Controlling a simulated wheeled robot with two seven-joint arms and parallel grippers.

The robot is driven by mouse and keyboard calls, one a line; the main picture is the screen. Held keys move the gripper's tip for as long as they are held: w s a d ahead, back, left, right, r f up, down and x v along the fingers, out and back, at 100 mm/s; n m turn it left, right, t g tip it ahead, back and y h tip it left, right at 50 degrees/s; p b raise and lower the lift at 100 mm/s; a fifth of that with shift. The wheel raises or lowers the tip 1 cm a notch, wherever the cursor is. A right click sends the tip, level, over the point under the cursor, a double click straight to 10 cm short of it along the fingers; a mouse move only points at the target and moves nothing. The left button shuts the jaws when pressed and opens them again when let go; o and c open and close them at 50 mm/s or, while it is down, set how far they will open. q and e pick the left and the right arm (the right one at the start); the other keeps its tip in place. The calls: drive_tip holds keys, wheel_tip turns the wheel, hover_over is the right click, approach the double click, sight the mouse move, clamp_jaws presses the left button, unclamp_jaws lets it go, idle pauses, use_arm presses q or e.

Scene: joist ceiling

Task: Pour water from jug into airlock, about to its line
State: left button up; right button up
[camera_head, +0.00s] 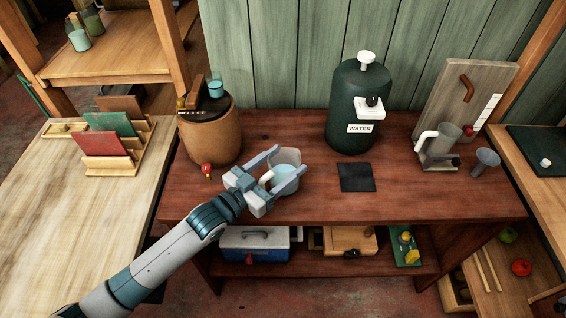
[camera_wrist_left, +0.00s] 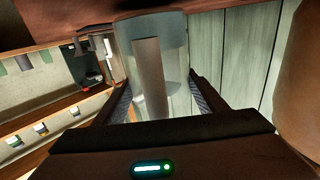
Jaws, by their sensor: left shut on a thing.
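A clear jug (camera_head: 287,158) with some bluish water in it is between the fingers of my left gripper (camera_head: 284,168), which is shut on it. The jug's clear wall (camera_wrist_left: 178,75) and its grey handle (camera_wrist_left: 150,78) fill the middle of the left wrist view. The jug looks about upright; I cannot tell if its base touches the bench. A small blue-green cup (camera_head: 216,88), which looks like the airlock, sits on the dark lid of a brown crock (camera_head: 212,138), left of and behind the gripper. Its line and water level are too small to tell. My right gripper is not in view.
The red-brown bench (camera_head: 300,203) also holds a dark green water tank (camera_head: 357,105), a black mat (camera_head: 356,177), a white-handled pitcher (camera_head: 440,150) and a grey funnel (camera_head: 486,161). The bench front-right is clear.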

use_arm(q)
drive_tip(key=shift+f+b, duration=0.35)
drive_tip(key=shift+f, duration=0.15)
